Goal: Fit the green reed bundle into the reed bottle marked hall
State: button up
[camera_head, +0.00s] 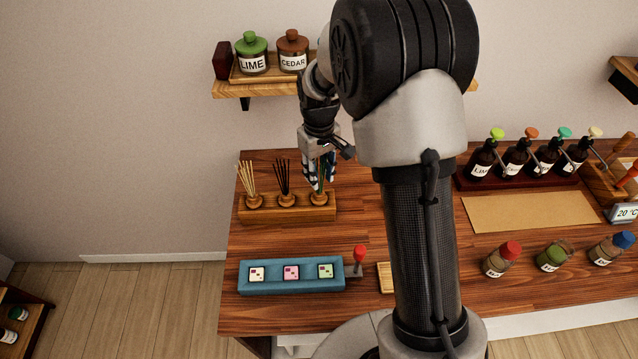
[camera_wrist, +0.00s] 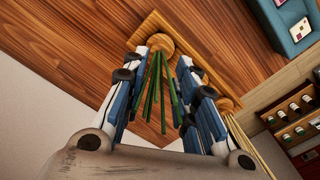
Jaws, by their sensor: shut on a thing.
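The green reed bundle (camera_wrist: 156,85) is between my gripper's fingers in the wrist view, its thin sticks fanned out. In the head view the green reed bundle (camera_head: 322,172) is partly hidden by the fingers. My gripper (camera_head: 319,178) is shut on it, pointing down over the right end of a wooden reed stand (camera_head: 290,214). The lower end of the bundle is at or just above the stand's right round holder (camera_head: 318,198); I cannot tell whether it is still seated. No bottle label reading hall is legible in either view.
Cream reeds (camera_head: 248,178) and black reeds (camera_head: 282,178) stand to the left in the stand. A blue tray (camera_head: 290,287) with three square tiles lies in front. A red-knobbed lever (camera_head: 359,260) is beside it. My arm hides the table's middle. Capped bottles stand right.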

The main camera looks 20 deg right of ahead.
aim_at(319, 161)
jog(key=c, duration=0.3)
jog(key=shift+r+p, duration=3.35)
jog(key=shift+r, duration=1.2)
jog(key=shift+f, duration=0.15)
